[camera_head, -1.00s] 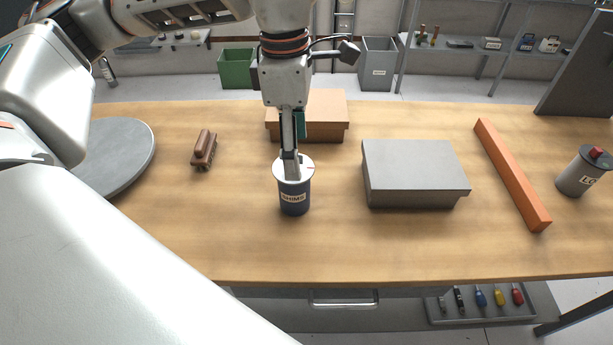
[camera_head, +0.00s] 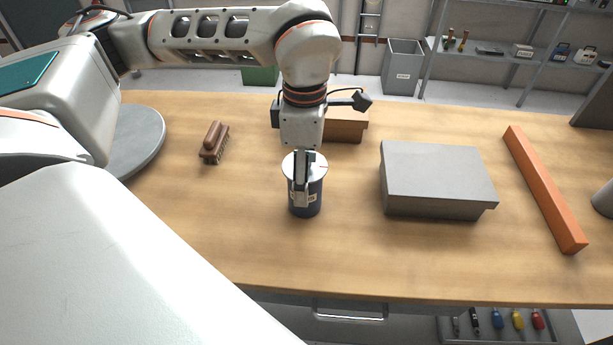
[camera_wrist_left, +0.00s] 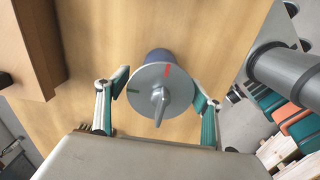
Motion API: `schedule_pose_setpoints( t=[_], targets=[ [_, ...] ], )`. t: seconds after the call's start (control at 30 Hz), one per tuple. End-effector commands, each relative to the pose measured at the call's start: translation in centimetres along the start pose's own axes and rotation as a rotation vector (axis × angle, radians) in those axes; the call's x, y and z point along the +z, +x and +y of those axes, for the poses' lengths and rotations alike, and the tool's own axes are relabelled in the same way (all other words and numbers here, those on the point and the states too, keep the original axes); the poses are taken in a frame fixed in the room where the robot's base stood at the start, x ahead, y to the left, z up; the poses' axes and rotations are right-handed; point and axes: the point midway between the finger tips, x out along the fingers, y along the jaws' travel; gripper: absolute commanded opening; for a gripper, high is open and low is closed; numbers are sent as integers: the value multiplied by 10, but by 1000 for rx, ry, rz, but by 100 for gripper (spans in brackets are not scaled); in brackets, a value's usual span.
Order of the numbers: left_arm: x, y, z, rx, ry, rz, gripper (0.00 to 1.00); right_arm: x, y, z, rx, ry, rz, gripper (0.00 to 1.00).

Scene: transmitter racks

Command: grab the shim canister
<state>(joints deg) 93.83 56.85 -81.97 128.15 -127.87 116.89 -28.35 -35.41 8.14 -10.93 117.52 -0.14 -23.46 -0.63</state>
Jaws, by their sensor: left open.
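The shim canister (camera_head: 307,198) is a dark blue can with a pale grey lid. It stands upright on the wooden bench, and its label is mostly covered by a finger in the head view. My left gripper (camera_head: 302,190) points down over the canister, with its fingers at the lid and upper side. In the left wrist view the left gripper (camera_wrist_left: 161,92) is open, with one finger on each side of the canister's round lid (camera_wrist_left: 160,93). The lid has a knob and a red mark. I cannot tell whether either finger touches the canister. My right gripper is not in view.
A grey box (camera_head: 437,178) stands to the right, and an orange bar (camera_head: 545,190) lies beyond it. A brown box (camera_head: 346,126) is behind the gripper. The bench front is clear.

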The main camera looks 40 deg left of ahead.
Motion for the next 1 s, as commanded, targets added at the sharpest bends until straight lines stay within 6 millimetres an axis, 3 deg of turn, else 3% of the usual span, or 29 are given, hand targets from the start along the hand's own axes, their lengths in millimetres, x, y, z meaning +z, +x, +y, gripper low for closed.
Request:
schedule_pose_setpoints(
  t=[0.2,0.37,0.77,1.0],
  targets=[
    [0,0,0,2,0,-1,64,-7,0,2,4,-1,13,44],
    [0,0,0,1,0,-1,24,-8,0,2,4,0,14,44],
    [0,-6,1,4,0,-3,23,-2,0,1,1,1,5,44],
    [1,-37,1,8,0,-6,23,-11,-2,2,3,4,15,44]
  ],
)
